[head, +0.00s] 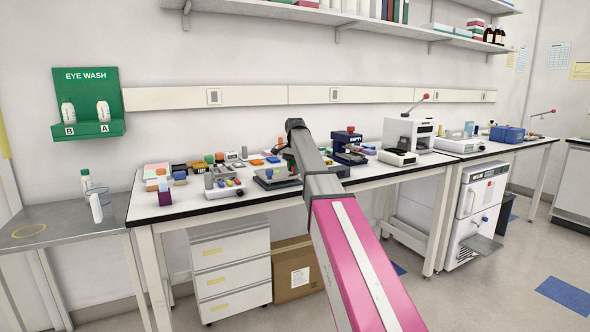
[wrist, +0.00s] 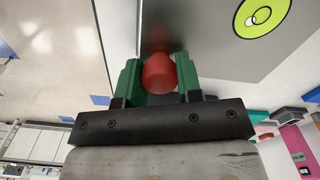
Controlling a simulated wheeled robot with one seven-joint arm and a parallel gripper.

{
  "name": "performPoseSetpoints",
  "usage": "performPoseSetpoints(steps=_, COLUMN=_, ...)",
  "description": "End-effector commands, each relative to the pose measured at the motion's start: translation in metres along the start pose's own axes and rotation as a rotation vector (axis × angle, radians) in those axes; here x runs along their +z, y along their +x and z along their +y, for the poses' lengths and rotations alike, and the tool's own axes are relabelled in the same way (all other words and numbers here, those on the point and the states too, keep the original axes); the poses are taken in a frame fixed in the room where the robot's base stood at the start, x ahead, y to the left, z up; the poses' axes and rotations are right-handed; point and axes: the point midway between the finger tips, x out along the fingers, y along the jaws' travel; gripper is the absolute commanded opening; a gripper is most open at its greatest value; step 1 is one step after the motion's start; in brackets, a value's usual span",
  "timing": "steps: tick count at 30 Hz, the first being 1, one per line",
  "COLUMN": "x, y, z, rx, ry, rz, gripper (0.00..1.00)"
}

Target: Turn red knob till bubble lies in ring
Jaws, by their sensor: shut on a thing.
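The red knob (wrist: 159,73) stands between the two green fingers of my gripper (wrist: 159,80) in the wrist view. The fingers are shut on it, one on each side. The knob sits at the edge of a grey metal plate (wrist: 215,45). A round yellow-green bubble level (wrist: 243,28) is set in this plate at the upper right, cut by the frame edge. A dark ring is drawn on it, and a small pale bubble (wrist: 250,20) shows at the ring's lower left, seemingly across its line. In the head view my arm hides the knob and most of my gripper.
The bench (head: 205,205) is crowded around my arm with small boxes, bottles and instruments. A blue device (head: 347,142) and a white press (head: 407,133) stand to the right. A steel side table (head: 60,240) with bottles is at the left.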

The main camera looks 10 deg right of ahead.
Motion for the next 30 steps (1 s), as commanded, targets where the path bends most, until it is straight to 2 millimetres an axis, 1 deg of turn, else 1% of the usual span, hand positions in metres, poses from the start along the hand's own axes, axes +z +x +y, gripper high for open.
performPoseSetpoints(steps=8, x=0.0001, y=-0.0001, z=-0.0003, rx=-0.001, ry=-0.210, rz=-0.001, gripper=0.09)
performPoseSetpoints(steps=30, x=0.0004, y=-0.0002, z=-0.0006, rx=-0.001, ry=-0.914, rz=0.000, gripper=0.09)
